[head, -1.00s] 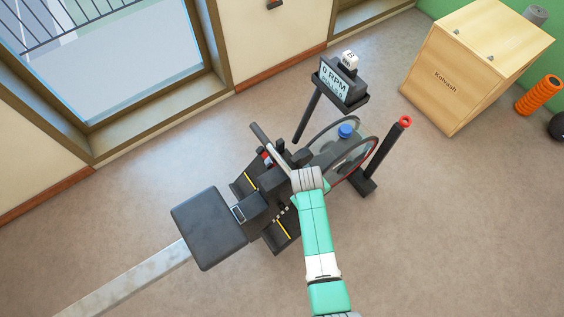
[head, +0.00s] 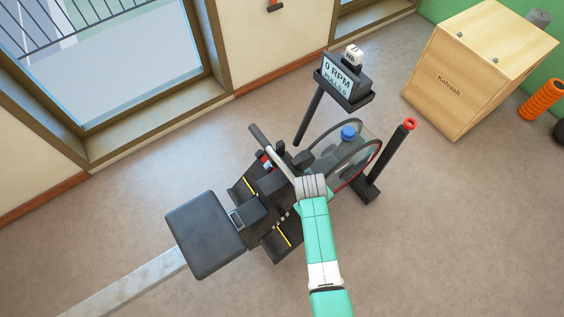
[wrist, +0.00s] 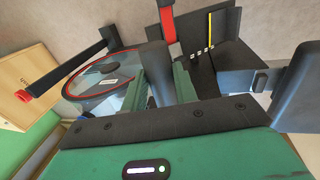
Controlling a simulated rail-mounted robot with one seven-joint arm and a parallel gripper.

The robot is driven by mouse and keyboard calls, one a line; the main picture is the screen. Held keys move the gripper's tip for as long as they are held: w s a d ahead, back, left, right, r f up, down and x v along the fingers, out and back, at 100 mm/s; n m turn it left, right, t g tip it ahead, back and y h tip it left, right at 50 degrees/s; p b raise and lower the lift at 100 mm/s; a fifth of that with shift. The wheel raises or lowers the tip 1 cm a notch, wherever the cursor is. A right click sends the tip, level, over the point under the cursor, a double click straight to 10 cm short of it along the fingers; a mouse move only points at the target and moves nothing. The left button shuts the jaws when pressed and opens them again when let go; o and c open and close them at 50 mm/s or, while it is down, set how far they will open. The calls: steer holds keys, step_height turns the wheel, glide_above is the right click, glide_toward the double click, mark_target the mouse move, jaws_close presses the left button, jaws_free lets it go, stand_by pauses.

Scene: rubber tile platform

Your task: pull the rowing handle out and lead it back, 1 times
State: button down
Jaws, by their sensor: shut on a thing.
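The rowing machine's handle (head: 259,134) is a dark bar whose far end shows in the head view, in front of the flywheel (head: 348,160). My gripper (wrist: 160,88) is shut on the handle, with its green fingers on either side of a dark grip in the wrist view. My wrist hides the near part of the handle in the head view. The monitor (head: 340,80) reads 0 RPM and 0 pulls. The black seat (head: 205,235) sits back on the grey rail (head: 130,285), apart from the handle.
Black footplates with yellow stripes (head: 284,235) lie between seat and flywheel. A dark post with a red ring on top (head: 391,160) stands to the right. A wooden box (head: 475,70) and an orange roller (head: 541,99) are at upper right.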

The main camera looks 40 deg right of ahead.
steer(key=shift+a+r, duration=0.15)
steer(key=shift+a, duration=0.05)
steer(key=a+p, duration=0.5)
steer(key=a, duration=0.6)
steer(key=shift+a, duration=0.3)
steer(key=shift+w+a, duration=0.1)
steer(key=a+p, duration=0.2)
steer(key=a, duration=0.9)
steer(key=shift+a, duration=0.4)
steer(key=shift+w, duration=0.1)
